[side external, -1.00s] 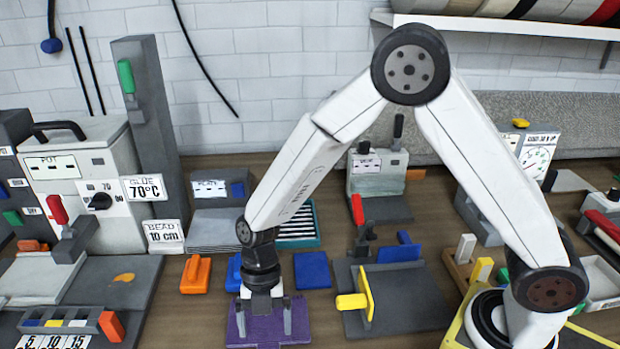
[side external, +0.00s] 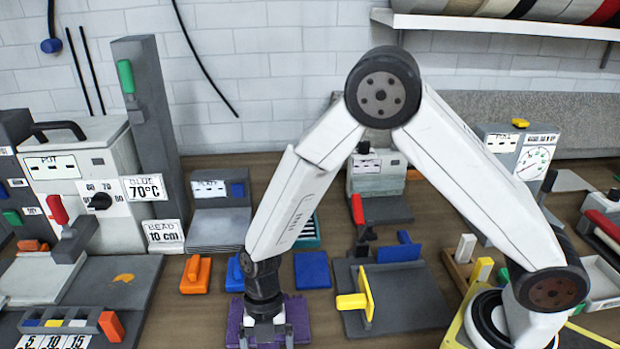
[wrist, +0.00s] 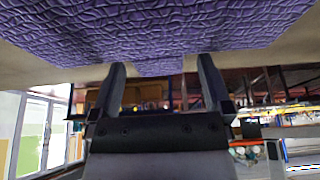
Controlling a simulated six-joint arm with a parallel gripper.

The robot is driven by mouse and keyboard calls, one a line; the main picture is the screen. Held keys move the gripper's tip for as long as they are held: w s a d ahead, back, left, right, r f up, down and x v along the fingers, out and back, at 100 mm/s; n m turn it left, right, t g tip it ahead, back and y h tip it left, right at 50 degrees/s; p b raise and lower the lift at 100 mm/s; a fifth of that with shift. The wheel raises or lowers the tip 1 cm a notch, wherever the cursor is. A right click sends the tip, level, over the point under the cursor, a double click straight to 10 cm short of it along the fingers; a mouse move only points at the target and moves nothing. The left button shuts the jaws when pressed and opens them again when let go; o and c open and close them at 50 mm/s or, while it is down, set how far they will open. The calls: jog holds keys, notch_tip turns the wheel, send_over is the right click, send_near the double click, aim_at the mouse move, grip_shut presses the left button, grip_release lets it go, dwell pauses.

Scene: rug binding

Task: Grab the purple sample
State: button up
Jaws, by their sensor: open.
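The purple sample (side external: 298,312) lies flat on the wooden bench at the front, with my gripper directly over it in the side view. In the wrist view the sample's wrinkled purple surface (wrist: 160,30) fills the top, and a narrower purple part of it shows between my fingertips. My gripper (side external: 267,337) points down with its fingers apart; it also shows open in the wrist view (wrist: 161,66). I cannot tell whether the fingers touch the sample. My gripper hides part of the sample's middle.
An orange handled block (side external: 196,275) and a blue one (side external: 235,273) sit just behind the sample. A flat blue piece (side external: 312,270) lies behind it. A grey fixture with a yellow clamp (side external: 356,302) stands close on the right, and a grey rack (side external: 62,321) on the left.

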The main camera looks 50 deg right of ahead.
jog(key=c, duration=1.3)
jog(key=shift+r, duration=0.1)
jog(key=shift+c, duration=0.2)
jog(key=shift+r, duration=0.75)
jog(key=s+d+r, duration=0.6)
jog(key=s+r, duration=0.5)
jog(key=s, duration=0.1)
jog(key=shift+s+r, duration=0.15)
jog(key=shift+s, duration=0.15)
